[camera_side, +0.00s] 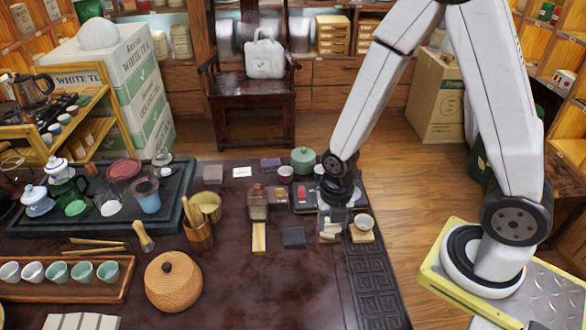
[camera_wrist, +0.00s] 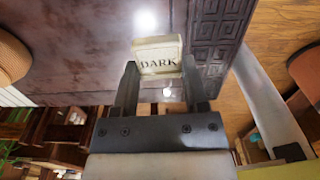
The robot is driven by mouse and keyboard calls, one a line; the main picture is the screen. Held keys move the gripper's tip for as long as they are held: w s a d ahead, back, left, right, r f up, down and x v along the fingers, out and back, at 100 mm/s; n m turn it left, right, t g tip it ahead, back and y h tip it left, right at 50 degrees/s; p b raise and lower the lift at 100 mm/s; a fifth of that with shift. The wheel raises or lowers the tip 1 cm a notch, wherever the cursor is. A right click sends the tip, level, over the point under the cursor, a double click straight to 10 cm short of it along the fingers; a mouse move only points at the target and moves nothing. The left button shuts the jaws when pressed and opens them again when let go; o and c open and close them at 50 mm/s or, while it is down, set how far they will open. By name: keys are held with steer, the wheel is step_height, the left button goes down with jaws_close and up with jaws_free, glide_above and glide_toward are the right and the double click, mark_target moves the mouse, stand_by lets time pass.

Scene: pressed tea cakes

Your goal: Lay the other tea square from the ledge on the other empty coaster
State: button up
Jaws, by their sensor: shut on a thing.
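A cream tea square marked "DARK" (camera_wrist: 157,52) is held between the two fingers of my gripper (camera_wrist: 160,72) in the wrist view. In the side view my gripper (camera_side: 332,224) is low at the right part of the dark table, and the pale square (camera_side: 327,235) shows at its fingertips. Whether it touches the table I cannot tell. A dark grey square (camera_side: 293,237), bare on top and coaster-like, lies just left of my gripper. Another greyish square (camera_side: 212,174) lies farther back left. I cannot make out the ledge for certain.
A small cup (camera_side: 363,223) stands on a wooden square close right of my gripper. A brown caddy (camera_side: 257,205), a pale wooden block (camera_side: 259,239) and a dark tray (camera_side: 306,196) are near it. A woven round jar (camera_side: 173,283) stands front left. The front middle table is clear.

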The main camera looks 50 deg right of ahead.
steer(key=s, duration=0.1)
steer(key=s+d, duration=0.1)
steer(key=shift+s+r, duration=0.1)
steer(key=shift+s, duration=0.2)
steer(key=shift+w, duration=0.1)
glide_above(294, 237)
steer(key=s, duration=0.1)
step_height(294, 237, down, 9)
steer(key=shift+r, duration=0.1)
steer(key=shift+w+f, duration=0.2)
steer(key=shift+f, duration=0.1)
steer(key=shift+w, duration=0.1)
steer(key=shift+w+f, duration=0.1)
steer(key=shift+f, duration=1.7)
